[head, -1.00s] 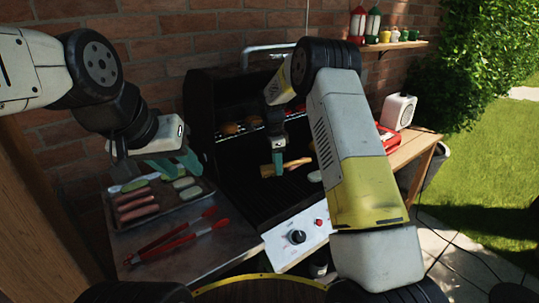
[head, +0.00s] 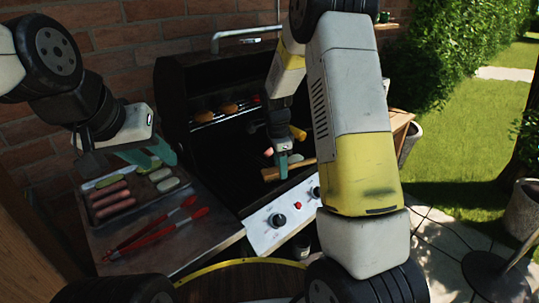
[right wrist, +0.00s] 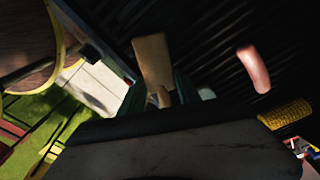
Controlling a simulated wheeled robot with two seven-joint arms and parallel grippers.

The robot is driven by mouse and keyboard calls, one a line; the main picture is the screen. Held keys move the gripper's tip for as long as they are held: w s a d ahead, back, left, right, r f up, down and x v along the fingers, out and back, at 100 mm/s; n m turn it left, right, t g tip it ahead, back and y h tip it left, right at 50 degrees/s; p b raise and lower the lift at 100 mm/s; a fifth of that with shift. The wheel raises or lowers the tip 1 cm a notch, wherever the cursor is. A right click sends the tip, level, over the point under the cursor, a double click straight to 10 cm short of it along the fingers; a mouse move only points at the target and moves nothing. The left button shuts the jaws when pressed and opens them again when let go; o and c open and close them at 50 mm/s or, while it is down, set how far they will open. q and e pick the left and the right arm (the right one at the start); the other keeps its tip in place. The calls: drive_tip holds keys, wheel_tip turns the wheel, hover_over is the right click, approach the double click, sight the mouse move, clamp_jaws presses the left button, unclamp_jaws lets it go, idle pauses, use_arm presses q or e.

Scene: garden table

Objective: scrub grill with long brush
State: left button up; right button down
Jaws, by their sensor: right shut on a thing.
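The black grill (head: 212,165) stands open, its lid (head: 175,105) raised at the back. My right gripper (head: 283,168) is low over the front part of the grate, shut on a wooden piece of the long brush (head: 301,168). In the right wrist view the brush (right wrist: 152,60) shows as a flat wooden block by the fingers. Its bristles are hidden, and I cannot tell whether it touches the grate. My left gripper (head: 130,155) is open and empty above the food tray.
A sausage (right wrist: 255,68) and a corn cob (right wrist: 287,115) lie on the grate near my right gripper. Buns (head: 229,107) sit on the upper rack. A tray (head: 128,220) with sausages and vegetable slices and red tongs (head: 160,230) lie on the left side table.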

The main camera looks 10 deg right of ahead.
drive_tip(key=w+a, duration=0.3)
drive_tip(key=w, duration=0.2)
drive_tip(key=w+a, duration=0.4)
drive_tip(key=w, duration=0.2)
drive_tip(key=w+a, duration=0.4)
drive_tip(key=w, duration=0.1)
drive_tip(key=shift+w+f, duration=0.1)
drive_tip(key=shift+w, duration=0.05)
drive_tip(key=s+d, duration=0.3)
drive_tip(key=s, duration=0.2)
drive_tip(key=s+d, duration=0.4)
drive_tip(key=s, duration=0.2)
drive_tip(key=s+d, duration=0.4)
drive_tip(key=s, duration=0.1)
drive_tip(key=shift+s, duration=0.15)
drive_tip(key=shift+s+d+r, duration=0.1)
drive_tip(key=shift+s+r, duration=0.05)
drive_tip(key=shift+r, duration=1.65)
drive_tip(key=shift+s+d+r, duration=0.1)
drive_tip(key=shift+r, duration=1.7)
drive_tip(key=shift+f, duration=0.1)
